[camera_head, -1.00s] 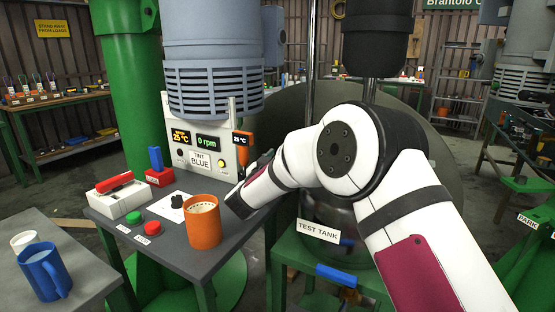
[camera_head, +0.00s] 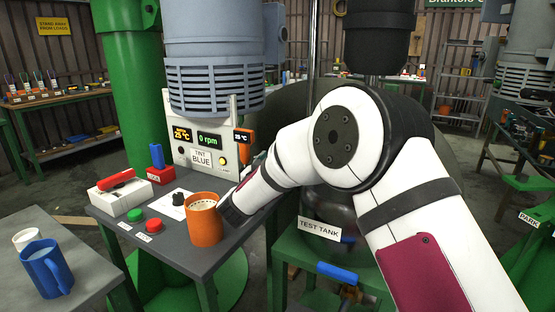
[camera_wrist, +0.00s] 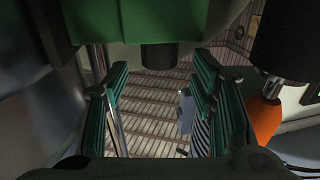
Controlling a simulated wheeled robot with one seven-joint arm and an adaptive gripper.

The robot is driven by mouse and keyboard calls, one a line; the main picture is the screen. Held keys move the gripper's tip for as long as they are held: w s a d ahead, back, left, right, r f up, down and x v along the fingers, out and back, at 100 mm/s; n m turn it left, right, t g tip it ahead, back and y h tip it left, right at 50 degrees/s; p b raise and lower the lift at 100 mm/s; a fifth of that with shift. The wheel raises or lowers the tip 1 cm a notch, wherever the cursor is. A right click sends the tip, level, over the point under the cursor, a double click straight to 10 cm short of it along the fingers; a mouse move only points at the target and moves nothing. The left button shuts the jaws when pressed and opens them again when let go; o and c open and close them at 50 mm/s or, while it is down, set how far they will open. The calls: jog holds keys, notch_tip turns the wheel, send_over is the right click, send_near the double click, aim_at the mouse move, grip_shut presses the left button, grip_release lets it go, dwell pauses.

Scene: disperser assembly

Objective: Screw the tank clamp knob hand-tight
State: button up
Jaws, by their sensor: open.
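My gripper (camera_wrist: 158,95) shows in the wrist view with its green-padded fingers spread apart and nothing between them. A short dark cylinder (camera_wrist: 158,56), possibly the clamp knob, hangs below a green block (camera_wrist: 140,20) just above and beyond the fingers. I cannot tell for sure that it is the knob.
An orange mug (camera_head: 206,222) stands close beside my forearm on the grey control table (camera_head: 190,258); whether they touch is unclear. A blue handle (camera_head: 337,273) sticks out below the tank label. A grey-blue motor (camera_head: 213,60) hangs above the display panel. In the wrist view an orange-tipped tool (camera_wrist: 265,118) is at right.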

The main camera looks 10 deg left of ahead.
jog(key=s+a, duration=0.1)
jog(key=s, duration=0.7)
jog(key=shift+a, duration=0.15)
